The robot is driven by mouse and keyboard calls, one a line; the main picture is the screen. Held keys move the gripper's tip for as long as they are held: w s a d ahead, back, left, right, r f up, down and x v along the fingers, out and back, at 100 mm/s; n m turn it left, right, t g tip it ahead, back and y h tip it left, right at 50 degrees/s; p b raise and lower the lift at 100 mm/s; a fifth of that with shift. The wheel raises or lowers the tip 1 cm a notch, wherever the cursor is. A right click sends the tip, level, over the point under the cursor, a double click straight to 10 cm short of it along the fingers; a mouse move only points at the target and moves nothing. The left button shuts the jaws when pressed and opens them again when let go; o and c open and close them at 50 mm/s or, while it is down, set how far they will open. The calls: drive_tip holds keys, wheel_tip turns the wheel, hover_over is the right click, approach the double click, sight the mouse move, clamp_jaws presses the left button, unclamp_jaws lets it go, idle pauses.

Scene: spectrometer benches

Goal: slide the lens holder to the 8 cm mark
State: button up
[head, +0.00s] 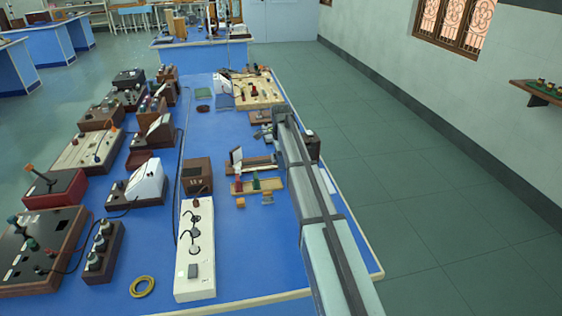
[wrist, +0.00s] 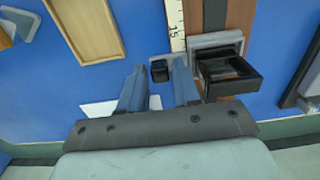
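In the wrist view, a grey slider carrying a black box-shaped part, which looks like the lens holder (wrist: 228,72), sits on a brown wooden rail (wrist: 232,14). A pale ruler (wrist: 176,22) with dark marks runs along the rail's left side. A small black block (wrist: 159,75) lies left of the slider; whether it is joined to it is unclear. My gripper (wrist: 160,66) has its two blue-grey fingers apart, with the block showing between their tips. No contact is visible. In the head view, my arm covers part of the bench here, and the lens holder cannot be made out.
A wooden tray (wrist: 86,28) lies left of the fingers in the wrist view. In the head view, the blue bench (head: 225,130) holds a white upright panel (head: 236,158), a brown box (head: 198,176) and a white power strip (head: 195,262). Bare blue surface shows between them.

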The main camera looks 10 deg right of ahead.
drive_tip(key=shift+c, duration=0.5)
clamp_jaws()
